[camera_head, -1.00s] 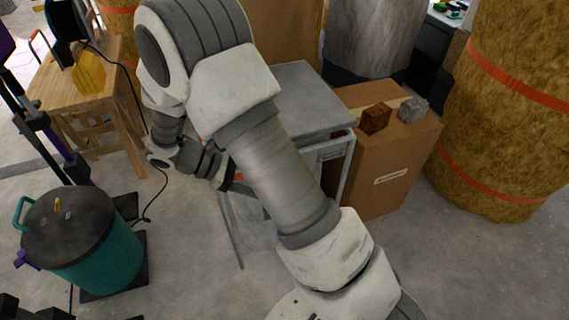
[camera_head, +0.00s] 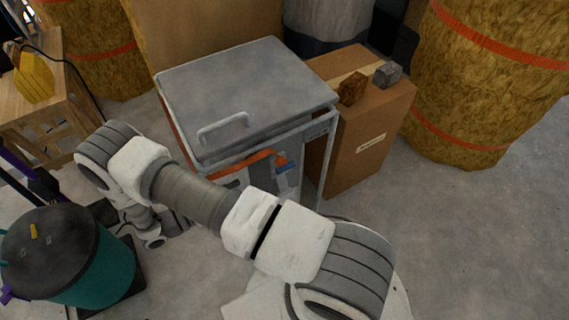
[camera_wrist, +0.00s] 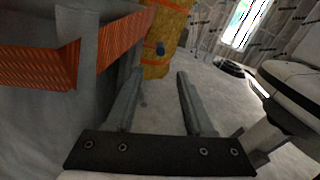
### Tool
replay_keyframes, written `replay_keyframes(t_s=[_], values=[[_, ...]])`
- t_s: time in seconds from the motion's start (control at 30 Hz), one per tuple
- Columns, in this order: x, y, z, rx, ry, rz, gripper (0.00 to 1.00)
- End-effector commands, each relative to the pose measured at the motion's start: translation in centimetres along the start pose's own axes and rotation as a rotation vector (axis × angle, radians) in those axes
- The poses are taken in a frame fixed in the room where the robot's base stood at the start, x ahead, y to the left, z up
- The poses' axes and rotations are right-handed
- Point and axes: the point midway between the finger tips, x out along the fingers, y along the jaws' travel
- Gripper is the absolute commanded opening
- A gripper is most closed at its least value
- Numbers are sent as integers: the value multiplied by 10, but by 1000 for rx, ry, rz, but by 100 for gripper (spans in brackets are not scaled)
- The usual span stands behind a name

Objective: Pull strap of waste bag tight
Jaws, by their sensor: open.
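In the head view, an orange strap (camera_head: 252,160) runs round the upper part of a metal-framed waste stand with a grey lid (camera_head: 250,85). The bag itself is mostly hidden behind my arm. In the wrist view, the strap (camera_wrist: 118,42) crosses grey material at the upper left. My gripper (camera_wrist: 155,85) is open and empty, with the strap just left of its fingers, apart from them. A small dark blue piece (camera_wrist: 160,49) shows beyond the fingertips; I cannot tell what it is.
A cardboard box (camera_head: 365,140) with two small blocks stands right of the stand. A teal bin (camera_head: 95,270) is at the lower left, near a wooden table (camera_head: 50,115). Floor at the right front is clear.

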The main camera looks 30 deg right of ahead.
Motion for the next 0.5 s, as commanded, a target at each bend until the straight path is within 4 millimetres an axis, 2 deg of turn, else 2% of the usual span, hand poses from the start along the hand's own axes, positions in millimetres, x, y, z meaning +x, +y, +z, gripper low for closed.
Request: replay_keyframes(t_s=[0.5], values=[[108,-1,-1,0,2,-7,53]])
